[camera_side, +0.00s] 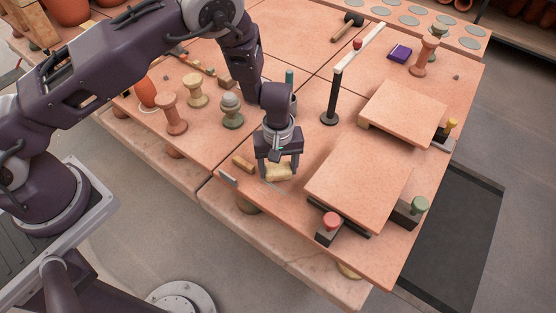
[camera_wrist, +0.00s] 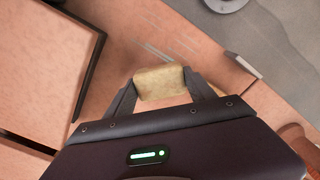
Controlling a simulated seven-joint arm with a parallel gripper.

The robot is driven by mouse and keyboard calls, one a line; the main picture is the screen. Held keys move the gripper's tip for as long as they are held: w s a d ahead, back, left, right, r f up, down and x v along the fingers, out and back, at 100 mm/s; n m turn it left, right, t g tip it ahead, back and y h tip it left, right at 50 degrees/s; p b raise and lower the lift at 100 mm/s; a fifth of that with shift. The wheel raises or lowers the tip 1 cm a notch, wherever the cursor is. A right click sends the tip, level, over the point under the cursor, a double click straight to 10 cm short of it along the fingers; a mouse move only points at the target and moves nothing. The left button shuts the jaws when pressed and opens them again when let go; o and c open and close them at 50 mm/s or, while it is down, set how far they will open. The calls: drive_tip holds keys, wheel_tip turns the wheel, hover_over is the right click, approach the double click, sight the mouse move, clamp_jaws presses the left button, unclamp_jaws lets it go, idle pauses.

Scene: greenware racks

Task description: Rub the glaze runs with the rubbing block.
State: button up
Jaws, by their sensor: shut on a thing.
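My gripper (camera_side: 279,177) is shut on a pale yellow rubbing block (camera_side: 277,171), low over the terracotta worktop near its front edge. In the wrist view the block (camera_wrist: 160,82) sits between the two fingers of my gripper (camera_wrist: 160,85). Just beyond it, thin pale grey streaks, which look like the glaze runs (camera_wrist: 157,52), lie on the worktop. In the side view only a faint pale line shows by the block. Whether the block touches the surface is hard to tell.
A raised square slab (camera_side: 360,185) with red-knobbed (camera_side: 331,223) and green-knobbed clamps stands close on the right. A small brown bar (camera_side: 243,162) and an upright grey plate (camera_side: 228,178) are at left. A black post (camera_side: 331,100) and several spool-shaped stands (camera_side: 172,114) stand behind.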

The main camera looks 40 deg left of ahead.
sight(273, 207)
drive_tip(key=shift+s+f, duration=0.6)
drive_tip(key=shift+f, duration=0.3)
drive_tip(key=shift+c, duration=0.6)
drive_tip(key=shift+s+f, duration=0.1)
drive_tip(key=shift+s, duration=2.9)
drive_tip(key=shift+s+d, duration=0.15)
drive_tip(key=shift+s, duration=0.05)
drive_tip(key=shift+d, duration=0.75)
drive_tip(key=shift+w+d, duration=0.1)
drive_tip(key=shift+w, duration=3.65)
drive_tip(key=shift+d, duration=1.05)
drive_tip(key=shift+s+a, duration=0.1)
drive_tip(key=shift+s, duration=3.7)
wheel_tip(273, 207, up, 8)
drive_tip(key=shift+w, duration=0.15)
